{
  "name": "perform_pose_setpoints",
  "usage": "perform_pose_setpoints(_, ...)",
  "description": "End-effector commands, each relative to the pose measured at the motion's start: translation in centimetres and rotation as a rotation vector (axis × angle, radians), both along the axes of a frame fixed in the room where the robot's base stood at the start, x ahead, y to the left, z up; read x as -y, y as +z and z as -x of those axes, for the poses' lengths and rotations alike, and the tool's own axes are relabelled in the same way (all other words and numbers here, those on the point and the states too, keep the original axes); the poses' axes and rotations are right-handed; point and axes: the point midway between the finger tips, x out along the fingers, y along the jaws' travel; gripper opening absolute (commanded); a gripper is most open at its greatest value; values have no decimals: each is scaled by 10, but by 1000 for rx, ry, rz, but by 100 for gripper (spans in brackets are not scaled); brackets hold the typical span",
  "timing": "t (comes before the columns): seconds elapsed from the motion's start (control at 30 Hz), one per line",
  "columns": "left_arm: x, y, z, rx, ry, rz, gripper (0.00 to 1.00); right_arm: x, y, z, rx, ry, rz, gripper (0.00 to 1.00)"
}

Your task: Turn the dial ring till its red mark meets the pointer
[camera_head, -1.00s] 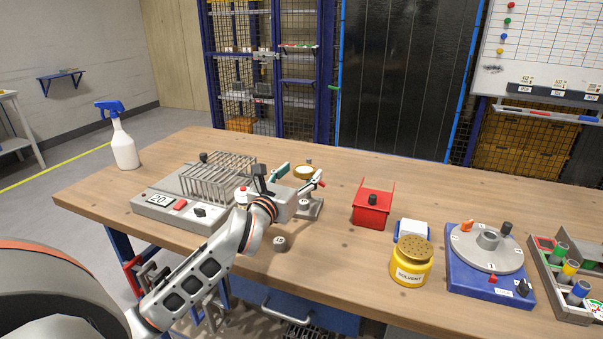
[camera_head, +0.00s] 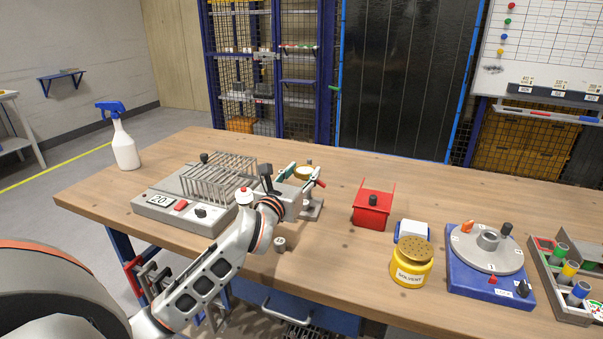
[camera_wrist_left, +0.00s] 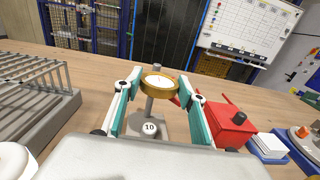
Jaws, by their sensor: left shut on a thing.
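The dial ring (camera_head: 304,171) is a brass-coloured ring with a pale face on a grey post and base, behind the middle of the workbench. In the left wrist view the ring (camera_wrist_left: 160,84) sits between the fingertips. My left gripper (camera_head: 303,176) has teal-padded fingers, one on each side of the ring, and it is shut on the ring. It shows in the left wrist view (camera_wrist_left: 160,80) too. The ring's red mark and the pointer are too small to make out. My right gripper is in no view.
A grey unit with a wire rack (camera_head: 215,180) stands left of the gripper. A red box (camera_head: 372,208), a yellow solvent pot (camera_head: 411,262) and a blue-based turntable (camera_head: 488,275) stand to the right. A small grey weight (camera_head: 280,243) lies near the front edge.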

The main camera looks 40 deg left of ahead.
Motion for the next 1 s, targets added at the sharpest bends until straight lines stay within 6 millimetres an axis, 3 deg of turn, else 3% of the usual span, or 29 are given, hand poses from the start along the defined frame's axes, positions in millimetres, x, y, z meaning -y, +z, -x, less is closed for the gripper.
perform_pose_setpoints(0.37,8,0,-2,-1,240,10,18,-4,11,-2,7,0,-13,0)
perform_pose_setpoints(0.77,13,-6,-8,-7,593,9,18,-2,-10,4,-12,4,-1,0)
perform_pose_setpoints(1.0,15,-7,-10,-8,777,3,18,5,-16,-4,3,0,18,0)
